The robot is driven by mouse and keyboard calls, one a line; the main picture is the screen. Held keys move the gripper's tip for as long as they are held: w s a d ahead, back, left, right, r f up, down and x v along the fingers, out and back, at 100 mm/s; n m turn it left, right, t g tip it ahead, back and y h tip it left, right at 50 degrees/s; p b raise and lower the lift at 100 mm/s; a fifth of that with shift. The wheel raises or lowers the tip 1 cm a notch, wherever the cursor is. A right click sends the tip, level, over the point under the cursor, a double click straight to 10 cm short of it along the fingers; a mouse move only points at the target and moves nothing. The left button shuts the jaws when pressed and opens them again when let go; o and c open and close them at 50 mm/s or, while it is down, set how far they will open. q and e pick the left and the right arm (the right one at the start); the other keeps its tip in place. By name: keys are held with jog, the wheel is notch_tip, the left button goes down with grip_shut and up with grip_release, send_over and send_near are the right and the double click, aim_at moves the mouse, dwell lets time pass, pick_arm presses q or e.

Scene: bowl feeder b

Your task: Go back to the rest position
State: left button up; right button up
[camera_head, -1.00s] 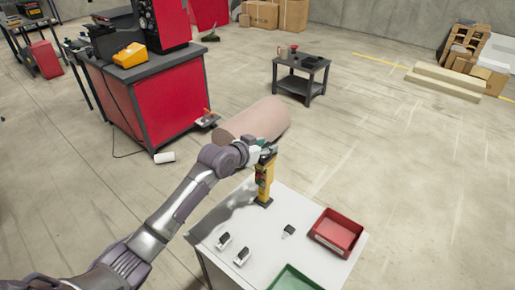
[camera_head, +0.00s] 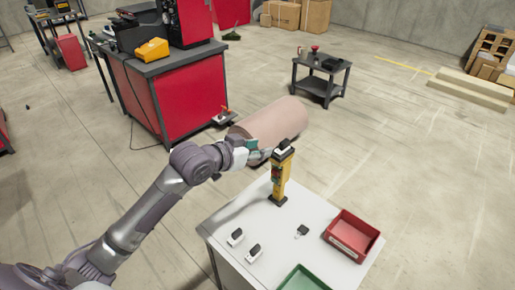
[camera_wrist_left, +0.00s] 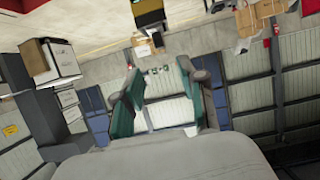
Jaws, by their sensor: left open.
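My left gripper (camera_head: 262,148) has teal fingers and is above the back-left of the white table (camera_head: 225,225). It also shows in the wrist view (camera_wrist_left: 160,90), fingers spread with nothing held between them. It is just left of a yellow upright device (camera_head: 282,175) with a dark base and a small dark-and-white piece on top. In the head view the fingertips seem apart from the device. My right gripper is in neither view.
Two small black-and-white parts (camera_head: 236,237) (camera_head: 254,252) and a dark part (camera_head: 302,231) lie on the table. A red bin (camera_head: 352,232) and a green bin (camera_head: 303,281) stand at its right and front. A pinkish cylinder (camera_head: 275,125) and red workbench (camera_head: 185,100) are behind.

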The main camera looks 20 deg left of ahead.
pick_arm(q)
jog(key=shift+f, duration=0.1)
jog(key=s+d+f+g+y, duration=0.2)
jog(key=s+d+f+g, duration=0.2)
jog(key=s+f, duration=1.05)
jog(key=s+f+n+g+y, duration=0.1)
jog(key=s+f+g, duration=0.15)
jog(key=s, duration=0.65)
jog(key=s+f+n+g+y, duration=0.1)
jog(key=s+f+g, duration=0.15)
jog(key=s, duration=0.75)
notch_tip(320, 180, down, 27)
jog(key=g, duration=0.1)
jog(key=s+a+f, duration=0.2)
jog(key=s+f, duration=0.6)
jog(key=s+a+f+g+b, duration=0.1)
jog(key=s+f, duration=0.6)
jog(key=s, duration=0.2)
jog(key=shift+a+f+g+y, duration=0.3)
jog(key=shift+a+f, duration=0.05)
jog(key=shift+a, duration=0.05)
